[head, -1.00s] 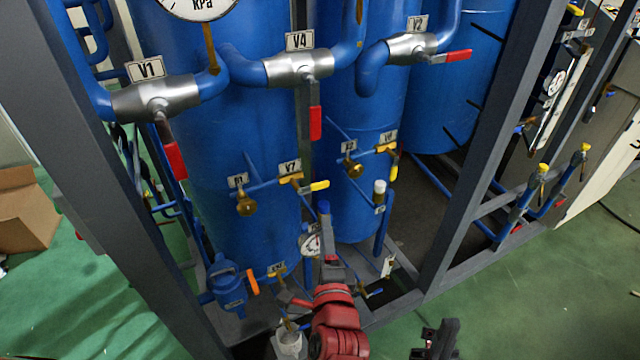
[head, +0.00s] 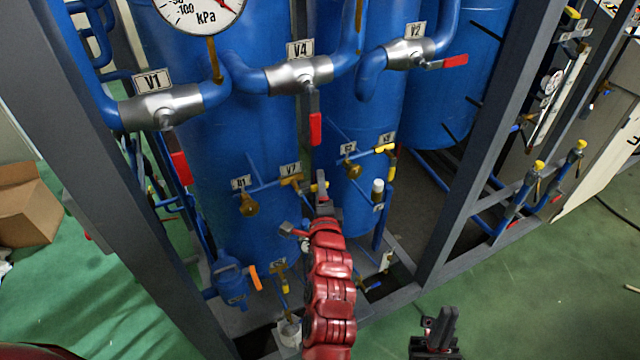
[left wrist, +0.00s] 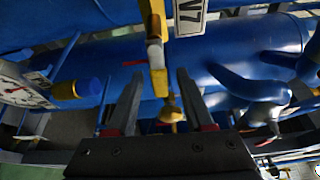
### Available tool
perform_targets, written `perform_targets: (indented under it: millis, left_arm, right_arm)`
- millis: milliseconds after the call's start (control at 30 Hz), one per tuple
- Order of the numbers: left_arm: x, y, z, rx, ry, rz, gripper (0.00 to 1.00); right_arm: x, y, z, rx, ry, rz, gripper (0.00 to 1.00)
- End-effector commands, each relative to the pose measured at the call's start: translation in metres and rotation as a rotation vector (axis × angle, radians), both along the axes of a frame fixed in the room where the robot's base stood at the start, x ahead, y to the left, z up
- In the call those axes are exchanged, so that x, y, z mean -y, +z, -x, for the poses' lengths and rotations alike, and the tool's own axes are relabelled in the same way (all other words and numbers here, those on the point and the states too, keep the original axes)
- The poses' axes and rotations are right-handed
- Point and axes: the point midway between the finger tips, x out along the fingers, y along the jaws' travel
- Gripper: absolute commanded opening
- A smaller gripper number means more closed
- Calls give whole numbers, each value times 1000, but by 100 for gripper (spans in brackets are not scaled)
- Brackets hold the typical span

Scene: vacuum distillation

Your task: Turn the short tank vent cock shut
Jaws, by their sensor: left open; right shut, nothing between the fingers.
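A yellow-handled cock labelled V7 (head: 291,181) sits on the front of the left blue tank (head: 215,130); the frames do not name it as the short tank vent cock. My left gripper (head: 305,208) is just below and right of it, hiding most of its handle. In the left wrist view the yellow handle (left wrist: 158,78) lies between the open fingers (left wrist: 157,88), with its V7 label (left wrist: 190,15) above; contact is not clear. Another yellow-handled cock, V8 (head: 385,149), is on the middle tank. My right gripper (head: 436,333) is shut and empty, low over the floor.
Brass cocks (head: 248,204) sit beside V7. Large valves V1 (head: 160,108), V4 (head: 300,75) and V2 (head: 410,53) are above. Grey frame posts (head: 480,140) flank the tanks.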

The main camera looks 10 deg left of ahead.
Motion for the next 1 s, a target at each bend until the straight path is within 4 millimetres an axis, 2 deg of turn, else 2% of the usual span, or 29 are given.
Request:
perform_targets:
  millis: [300,367,600,1000]
  left_arm:
    - [-1,0,-3,0,-1,0,52]
    - [0,0,-3,0,-1,0,44]
    - [0,0,-3,0,-1,0,0]
    - [0,-1,-3,-1,-1,0,0]
  right_arm:
    - [0,0,0,0,0,0,0]
    - [0,0,0,0,0,0,0]
    - [0,0,0,0,0,0,0]
    - [0,0,0,0,0,0,0]
